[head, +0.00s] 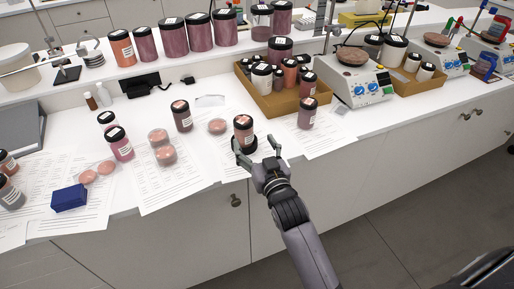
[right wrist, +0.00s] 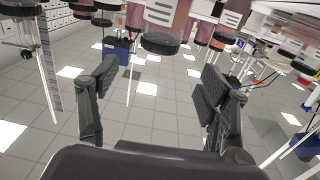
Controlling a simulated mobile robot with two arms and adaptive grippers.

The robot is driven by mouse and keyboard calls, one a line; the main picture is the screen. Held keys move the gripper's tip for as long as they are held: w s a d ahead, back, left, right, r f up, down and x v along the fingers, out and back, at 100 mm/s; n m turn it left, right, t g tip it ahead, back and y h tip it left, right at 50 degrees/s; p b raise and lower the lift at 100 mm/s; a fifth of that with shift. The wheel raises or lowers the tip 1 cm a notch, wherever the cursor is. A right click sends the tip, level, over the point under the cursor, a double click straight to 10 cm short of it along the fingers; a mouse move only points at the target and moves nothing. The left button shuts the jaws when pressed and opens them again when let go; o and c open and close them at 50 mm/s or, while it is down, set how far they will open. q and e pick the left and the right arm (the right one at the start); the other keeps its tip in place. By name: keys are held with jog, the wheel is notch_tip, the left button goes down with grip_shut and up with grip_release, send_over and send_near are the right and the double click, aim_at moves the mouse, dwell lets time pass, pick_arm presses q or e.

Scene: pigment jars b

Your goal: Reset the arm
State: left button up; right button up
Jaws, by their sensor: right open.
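My right gripper (head: 258,148) is open at the counter's front edge, its fingers spread. I cannot tell whether a finger touches that base. In the right wrist view, which looks upside down, nothing is between the fingers of the gripper (right wrist: 155,100). A jar (right wrist: 160,25) shows beyond them at the top. My left gripper is not in view.
Nearby stand a dark-lidded jar (head: 181,116), another jar (head: 307,113) and small round dishes (head: 217,126) on paper sheets. A cardboard tray (head: 272,104) holds several jars. Hotplates (head: 360,85) stand at the right. Open floor (head: 400,190) lies in front of the counter.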

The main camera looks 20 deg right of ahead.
jog(key=shift+s, duration=0.75)
jog(key=s+d+f+g, duration=0.1)
jog(key=s+f+g, duration=0.7)
jog(key=s+f, duration=0.5)
jog(key=s+f+n+g, duration=0.2)
jog(key=s+g, duration=0.4)
jog(key=s, duration=1.1)
notch_tip(320, 180, down, 26)
jog(key=s+g, duration=0.1)
jog(key=g, duration=0.1)
jog(key=s+d+f+g, duration=0.1)
jog(key=s+d+f, duration=0.2)
jog(key=s+f, duration=1.3)
jog(key=shift+s+f+n, duration=0.3)
jog(key=shift+s+f, duration=0.05)
jog(key=shift+s, duration=0.15)
